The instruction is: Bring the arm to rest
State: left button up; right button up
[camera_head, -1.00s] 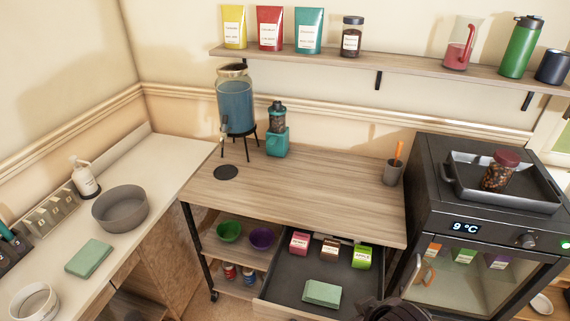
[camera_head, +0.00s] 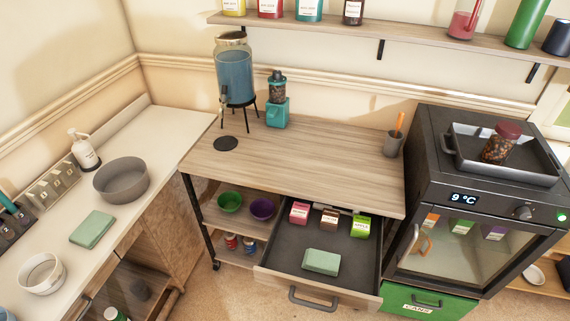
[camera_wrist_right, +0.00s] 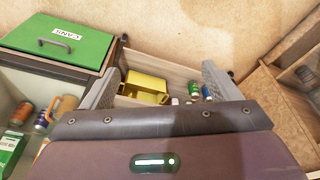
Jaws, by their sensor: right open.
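My right gripper (camera_wrist_right: 160,82) shows in the right wrist view, its two grey ribbed fingers spread wide apart. Nothing is held between them. Beyond the fingertips, at an unclear distance, are a yellow container (camera_wrist_right: 147,87) and several small cans or bottles (camera_wrist_right: 207,92) by a wooden panel. Neither my right gripper nor my left gripper is in the head view.
A green CANS front (camera_head: 428,303) sits below the fridge (camera_head: 470,230); a green CANS panel (camera_wrist_right: 60,42) shows in the wrist view. The drawer (camera_head: 290,262) stands open with a green block (camera_head: 321,261) and packets. The wooden countertop (camera_head: 300,165) is mostly clear.

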jog(key=s+d+f, duration=0.1)
jog(key=s+f, duration=0.3)
jog(key=f, duration=0.4)
jog(key=s+f, duration=0.4)
jog(key=f, duration=0.3)
jog(key=s+d+f, duration=0.1)
jog(key=s+f, duration=0.3)
jog(key=s, duration=0.3)
jog(key=s+d+f+g, duration=0.1)
jog(key=s+d+f, duration=0.1)
jog(key=s+f, duration=0.3)
jog(key=shift+s+f+g, duration=0.25)
jog(key=shift+s+g, duration=0.05)
jog(key=shift+s, duration=0.7)
